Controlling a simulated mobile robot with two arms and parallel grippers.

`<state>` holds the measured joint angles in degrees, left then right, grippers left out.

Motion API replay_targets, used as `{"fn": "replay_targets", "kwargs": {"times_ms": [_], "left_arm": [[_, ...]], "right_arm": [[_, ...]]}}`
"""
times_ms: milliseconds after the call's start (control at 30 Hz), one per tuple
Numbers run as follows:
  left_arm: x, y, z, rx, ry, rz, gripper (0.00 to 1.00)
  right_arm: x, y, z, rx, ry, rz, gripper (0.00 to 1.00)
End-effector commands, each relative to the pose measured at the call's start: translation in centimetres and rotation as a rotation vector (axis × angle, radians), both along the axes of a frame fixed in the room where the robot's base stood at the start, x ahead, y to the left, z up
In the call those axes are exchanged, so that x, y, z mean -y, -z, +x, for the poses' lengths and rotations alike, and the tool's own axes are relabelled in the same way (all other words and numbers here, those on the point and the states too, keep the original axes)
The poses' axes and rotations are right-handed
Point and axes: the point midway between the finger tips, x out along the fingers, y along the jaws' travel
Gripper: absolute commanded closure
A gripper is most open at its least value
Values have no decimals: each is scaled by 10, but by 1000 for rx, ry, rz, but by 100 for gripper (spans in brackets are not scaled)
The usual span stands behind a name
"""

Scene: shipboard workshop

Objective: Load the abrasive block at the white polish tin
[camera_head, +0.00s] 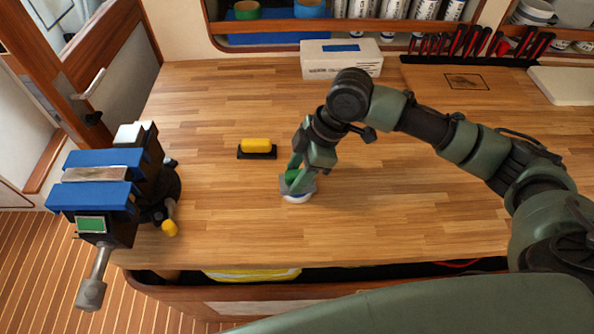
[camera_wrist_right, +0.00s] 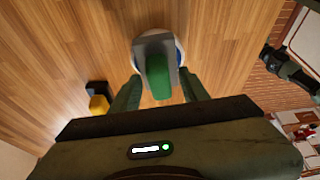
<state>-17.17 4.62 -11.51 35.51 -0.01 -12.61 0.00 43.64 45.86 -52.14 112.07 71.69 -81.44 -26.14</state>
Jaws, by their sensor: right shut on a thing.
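The abrasive block, a grey plate with a green grip, shows in the head view (camera_head: 294,184) and in the right wrist view (camera_wrist_right: 156,46). My right gripper (camera_head: 298,169) is shut on its green grip from above. The white polish tin (camera_head: 296,199), round with some blue, is directly under the block on the bench. In the right wrist view its rim (camera_wrist_right: 181,52) shows around the block's sides; its middle is hidden. I cannot tell whether block and tin touch. My left gripper is not in view.
A black block with a yellow grip (camera_head: 257,149) lies on the wooden bench (camera_head: 400,215), left of the tin. A vise with blue jaws (camera_head: 98,190) stands at the left edge. A white box (camera_head: 341,61) and a tool rack (camera_head: 478,45) are at the back.

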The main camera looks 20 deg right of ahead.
Motion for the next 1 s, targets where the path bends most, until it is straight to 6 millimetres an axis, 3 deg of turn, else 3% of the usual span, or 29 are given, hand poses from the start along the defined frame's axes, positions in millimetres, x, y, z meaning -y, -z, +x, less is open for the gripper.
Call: {"fn": "replay_targets", "kwargs": {"times_ms": [1000], "left_arm": [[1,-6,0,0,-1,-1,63]], "right_arm": [[0,1,-1,-2,-1,0,87]]}}
